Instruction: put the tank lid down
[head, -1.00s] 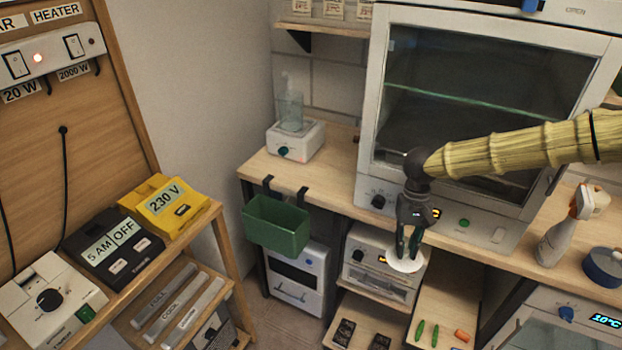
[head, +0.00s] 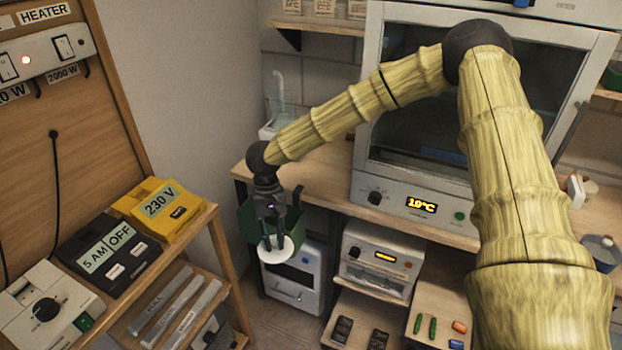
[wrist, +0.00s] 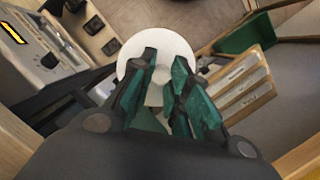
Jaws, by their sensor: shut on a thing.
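The tank lid (head: 276,255) is a white round disc. My gripper (head: 272,240) is shut on it and holds it in the air, in front of the green bin hanging at the bench's front edge. In the wrist view the lid (wrist: 178,50) sits between the green-padded fingers of my gripper (wrist: 165,85), which hide part of it.
The green bin (head: 248,222) is partly hidden behind my gripper. The bench top (head: 325,168) has bare wood left of the cabinet (head: 405,195). A white oven (head: 375,258) and small items on low shelves stand below. A wooden rack with a yellow box (head: 160,203) is at left.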

